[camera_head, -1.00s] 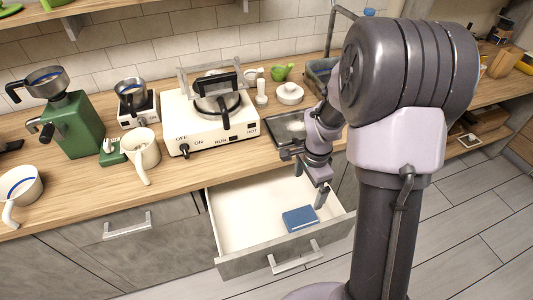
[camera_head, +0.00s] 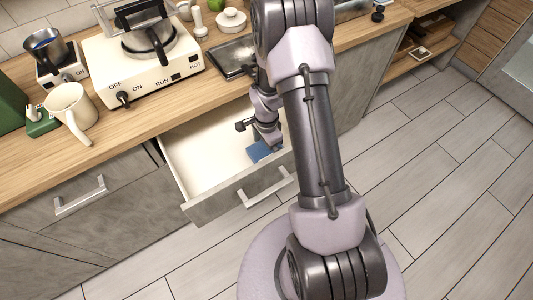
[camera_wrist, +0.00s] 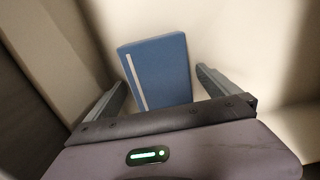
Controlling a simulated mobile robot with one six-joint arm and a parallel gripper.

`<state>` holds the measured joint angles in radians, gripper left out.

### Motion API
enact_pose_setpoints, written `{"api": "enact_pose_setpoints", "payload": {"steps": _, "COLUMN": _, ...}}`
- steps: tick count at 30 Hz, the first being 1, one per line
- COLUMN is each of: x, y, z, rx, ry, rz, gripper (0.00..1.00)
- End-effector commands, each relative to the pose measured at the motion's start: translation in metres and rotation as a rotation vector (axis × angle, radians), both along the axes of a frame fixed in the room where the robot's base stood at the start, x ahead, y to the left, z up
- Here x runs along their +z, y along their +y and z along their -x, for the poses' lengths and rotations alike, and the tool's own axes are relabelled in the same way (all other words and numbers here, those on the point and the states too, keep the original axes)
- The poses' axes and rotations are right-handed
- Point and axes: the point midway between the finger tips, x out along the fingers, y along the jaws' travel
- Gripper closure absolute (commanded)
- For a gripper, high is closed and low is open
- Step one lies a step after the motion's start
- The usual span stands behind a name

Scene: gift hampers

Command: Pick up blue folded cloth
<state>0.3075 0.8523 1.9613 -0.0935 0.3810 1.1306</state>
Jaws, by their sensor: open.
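The blue folded cloth (camera_head: 262,151) lies in the open drawer (camera_head: 196,180), near its right end and partly hidden by my arm in the head view. In the wrist view the cloth (camera_wrist: 160,72) is a flat blue block with a pale stripe along its left side. My gripper (camera_wrist: 163,88) is open, with one finger on each side of the cloth's near part. The fingers look apart from the cloth. In the head view my gripper (camera_head: 268,143) is over the drawer's right part, its fingertips hard to make out.
The drawer's front wall, with its handle (camera_head: 266,187), stands close to the cloth. The left part of the drawer is empty. On the counter above are a white stove (camera_head: 140,70) with a pot, a cream mug (camera_head: 72,107) and a dark tray (camera_head: 232,57).

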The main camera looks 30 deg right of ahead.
Motion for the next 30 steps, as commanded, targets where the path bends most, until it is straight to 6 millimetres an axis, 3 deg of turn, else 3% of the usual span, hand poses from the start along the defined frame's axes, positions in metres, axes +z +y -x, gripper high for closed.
{"api": "enact_pose_setpoints", "payload": {"steps": 5, "x": 0.000, "y": 0.000, "z": -0.001, "rx": 0.000, "ry": -0.002, "rz": 0.001, "gripper": 0.00}}
{"api": "enact_pose_setpoints", "payload": {"steps": 15, "x": 0.000, "y": 0.000, "z": -0.001, "rx": 0.000, "ry": -0.002, "rz": 0.000, "gripper": 0.62}}
{"api": "enact_pose_setpoints", "payload": {"steps": 22, "x": 0.006, "y": 0.000, "z": -0.001, "rx": 0.000, "ry": -0.002, "rz": 0.001, "gripper": 0.63}}
{"api": "enact_pose_setpoints", "payload": {"steps": 30, "x": 0.077, "y": 0.000, "z": -0.002, "rx": 0.000, "ry": -0.005, "rz": 0.002, "gripper": 0.63}}
